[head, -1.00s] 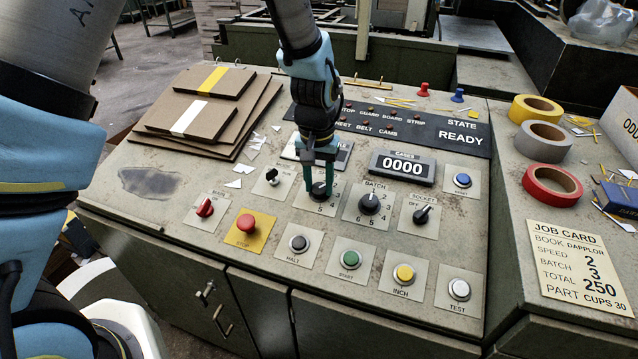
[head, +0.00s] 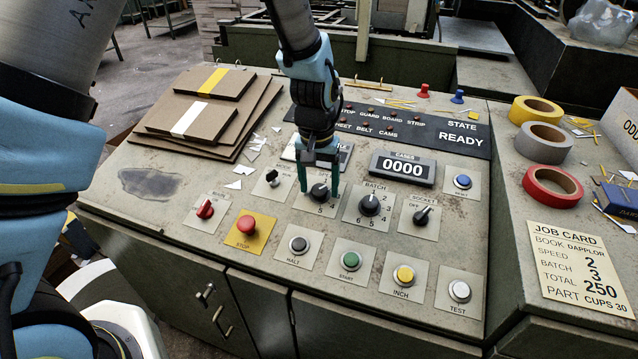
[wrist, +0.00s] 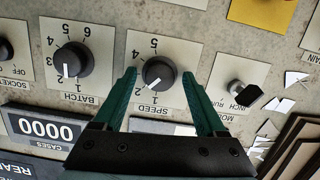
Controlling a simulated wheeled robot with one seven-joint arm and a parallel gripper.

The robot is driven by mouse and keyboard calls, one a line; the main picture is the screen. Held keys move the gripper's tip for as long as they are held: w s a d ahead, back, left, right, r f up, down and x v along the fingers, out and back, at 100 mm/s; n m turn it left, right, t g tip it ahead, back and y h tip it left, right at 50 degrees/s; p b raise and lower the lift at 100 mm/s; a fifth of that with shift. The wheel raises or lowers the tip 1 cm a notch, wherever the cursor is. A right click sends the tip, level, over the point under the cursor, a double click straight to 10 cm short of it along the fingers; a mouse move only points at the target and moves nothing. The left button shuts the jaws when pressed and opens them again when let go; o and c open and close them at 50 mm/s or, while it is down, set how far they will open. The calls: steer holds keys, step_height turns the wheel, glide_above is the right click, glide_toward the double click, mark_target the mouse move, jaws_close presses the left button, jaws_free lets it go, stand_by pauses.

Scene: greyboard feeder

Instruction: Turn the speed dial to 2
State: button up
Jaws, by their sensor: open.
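The speed dial (head: 319,191) is a round black knob on a pale plate, partly hidden by my fingers in the head view. In the wrist view the speed dial (wrist: 159,73) shows clearly; its white mark points down and left, between the printed 1 and 2, closer to the 2. My gripper (head: 319,187) is over the dial. In the wrist view my gripper (wrist: 159,75) is open, with one green finger on each side of the knob and a visible gap to both. The job card (head: 582,264) reads speed 2.
The batch dial (head: 369,204) is just right of the speed dial, and a black inch/run switch (head: 272,177) is to its left. The red stop button (head: 246,224) and several other buttons lie nearer the front. The counter (head: 403,168) reads 0000.

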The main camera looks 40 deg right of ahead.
mark_target(317, 191)
step_height(317, 191, up, 11)
steer(key=b, duration=0.2)
steer(key=shift+a, duration=0.25)
steer(key=shift+f, duration=0.15)
stand_by(0.3)
steer(key=w+a+n, duration=0.2)
steer(key=w+a, duration=0.6)
steer(key=a, duration=0.2)
steer(key=w+a+n+t, duration=0.1)
steer(key=a+n, duration=0.6)
steer(key=a, duration=2.3)
steer(key=shift+a, duration=0.3)
steer(key=shift+f, duration=0.1)
